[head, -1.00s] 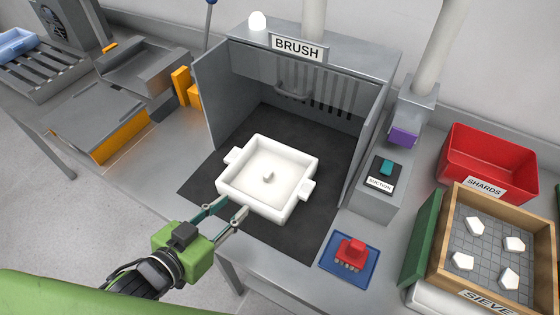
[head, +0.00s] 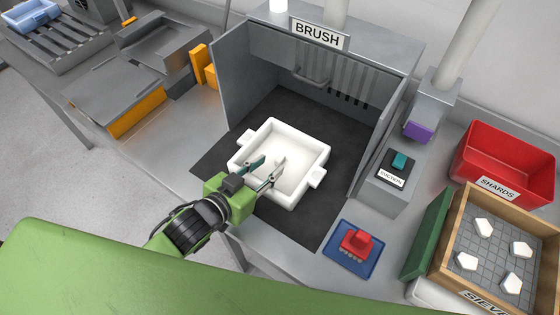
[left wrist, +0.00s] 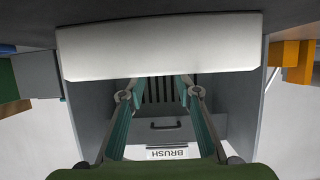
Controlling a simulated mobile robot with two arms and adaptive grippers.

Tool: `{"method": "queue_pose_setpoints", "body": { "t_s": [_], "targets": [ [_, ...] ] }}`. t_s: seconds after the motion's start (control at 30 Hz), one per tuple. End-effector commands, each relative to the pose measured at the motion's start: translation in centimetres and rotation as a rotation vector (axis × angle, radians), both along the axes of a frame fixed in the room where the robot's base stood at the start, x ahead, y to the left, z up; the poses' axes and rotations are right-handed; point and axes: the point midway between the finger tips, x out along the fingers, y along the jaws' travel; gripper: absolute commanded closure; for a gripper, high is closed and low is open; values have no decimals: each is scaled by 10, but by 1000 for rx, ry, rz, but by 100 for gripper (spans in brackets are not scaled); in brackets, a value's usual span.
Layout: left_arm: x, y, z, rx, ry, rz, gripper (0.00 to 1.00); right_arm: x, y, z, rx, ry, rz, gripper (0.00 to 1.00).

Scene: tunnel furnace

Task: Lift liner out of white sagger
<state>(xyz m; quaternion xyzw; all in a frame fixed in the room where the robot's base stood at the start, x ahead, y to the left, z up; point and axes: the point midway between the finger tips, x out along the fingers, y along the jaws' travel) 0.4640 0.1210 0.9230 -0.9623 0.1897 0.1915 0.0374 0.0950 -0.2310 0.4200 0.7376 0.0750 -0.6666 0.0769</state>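The white sagger (head: 322,153) is a square tray with side lugs, standing in the brush booth. Its white liner lies inside; I cannot clearly tell liner floor from sagger. A small pale knob (head: 281,160) stands up at the middle. My left gripper (head: 268,168) reaches over the sagger's near wall, its two teal fingers apart and empty, with the tips close to the knob. In the left wrist view the spread fingers (left wrist: 157,85) show below a broad white wall (left wrist: 160,48), with no knob visible between them. My right gripper is not in view.
The booth's side panels (head: 248,85) flank the sagger on a dark mat (head: 305,222). A red brush (head: 357,243) lies on a blue pad at front right. The sieve (head: 443,235) with white shards and the red shards bin (head: 465,155) stand further right.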

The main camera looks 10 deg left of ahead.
Motion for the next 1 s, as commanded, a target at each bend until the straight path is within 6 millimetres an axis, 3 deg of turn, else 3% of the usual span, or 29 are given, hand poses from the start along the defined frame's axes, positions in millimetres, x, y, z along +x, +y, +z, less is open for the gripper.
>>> {"method": "queue_pose_setpoints", "body": {
  "t_s": [0.33,0.67,0.7,0.8,1.0],
  "targets": [
    [33,-12,-21,0,-2,1,69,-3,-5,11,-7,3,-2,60],
    [39,-15,-26,0,-1,-1,69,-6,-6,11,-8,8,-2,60],
    [39,-15,-26,0,-1,0,72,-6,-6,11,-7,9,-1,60],
    [39,-15,-25,1,0,0,98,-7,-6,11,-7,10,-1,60],
    [39,-15,-25,0,-1,0,100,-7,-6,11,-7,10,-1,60]
  ]
}}
